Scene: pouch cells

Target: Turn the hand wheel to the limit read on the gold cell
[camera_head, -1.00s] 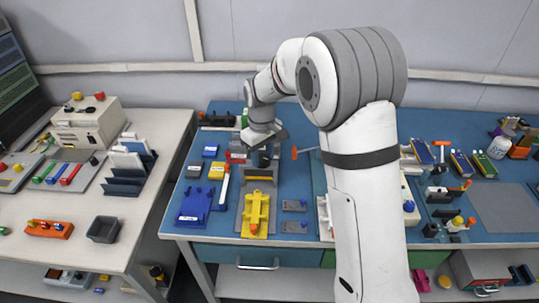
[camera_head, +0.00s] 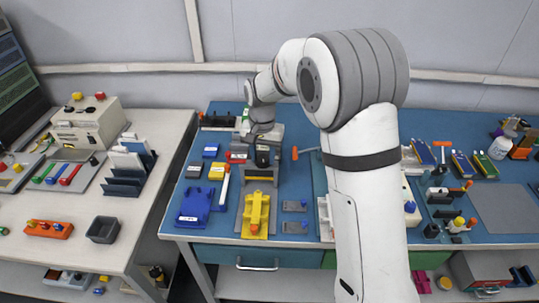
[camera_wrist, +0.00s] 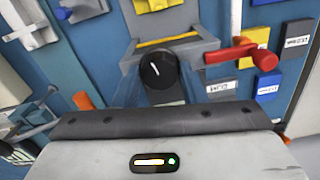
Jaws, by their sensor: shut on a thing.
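A round black knob with a white pointer line, which I take to be the hand wheel (camera_wrist: 152,74), sits on a grey fixture with a red handle (camera_wrist: 236,52). It also shows under my wrist in the head view (camera_head: 263,160). My gripper (camera_wrist: 160,84) is over the knob and shut on it; the fingers show only faintly. The white line runs obliquely across the knob. A gold-yellow cell (camera_head: 216,170) lies left of the fixture in the head view; it also shows at right in the wrist view (camera_wrist: 255,42). I cannot read its label.
Grey and blue cells (camera_head: 194,172) lie beside the gold one. A yellow clamp-like piece (camera_head: 256,210) is in front of the fixture, and a blue block (camera_head: 194,207) is to its left. An orange-ended tool (camera_head: 295,153) lies close to the right of my gripper.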

